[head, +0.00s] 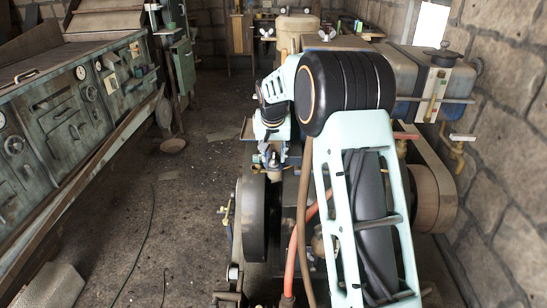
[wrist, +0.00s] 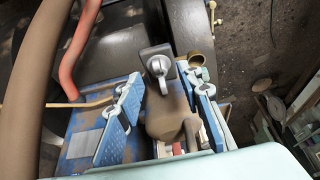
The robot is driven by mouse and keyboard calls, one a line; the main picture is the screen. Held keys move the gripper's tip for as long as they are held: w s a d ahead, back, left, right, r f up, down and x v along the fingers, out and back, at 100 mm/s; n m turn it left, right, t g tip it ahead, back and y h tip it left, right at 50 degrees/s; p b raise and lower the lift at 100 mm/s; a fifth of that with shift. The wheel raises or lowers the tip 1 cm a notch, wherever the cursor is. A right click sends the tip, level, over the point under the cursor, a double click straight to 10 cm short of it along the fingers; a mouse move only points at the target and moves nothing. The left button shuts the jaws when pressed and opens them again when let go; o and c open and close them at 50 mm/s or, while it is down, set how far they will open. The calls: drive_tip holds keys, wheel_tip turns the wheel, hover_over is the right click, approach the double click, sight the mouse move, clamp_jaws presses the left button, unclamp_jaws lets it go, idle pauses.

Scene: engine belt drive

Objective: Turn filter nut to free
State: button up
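A grey wing nut (wrist: 159,70), which looks like the filter nut, sits on a dark square plate above a brown rounded body (wrist: 170,115) in the wrist view. My gripper (wrist: 165,88) has its two blue-padded fingers spread wide, one on each side of that body. The wing nut lies between and slightly beyond the fingertips, and neither finger visibly touches it. In the head view my gripper (head: 272,162) points down over the engine, and the nut beneath it cannot be made out.
A dark flywheel (head: 252,215) stands just below my gripper. A red hose (head: 292,250) runs close by. A tank (head: 430,75) stands at the back right near the stone wall. A green control bench (head: 75,95) lines the left, with open floor between.

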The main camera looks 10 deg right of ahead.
drive_tip(key=v, duration=1)
drive_tip(key=shift+r, duration=0.35)
drive_tip(key=shift+s, duration=0.15)
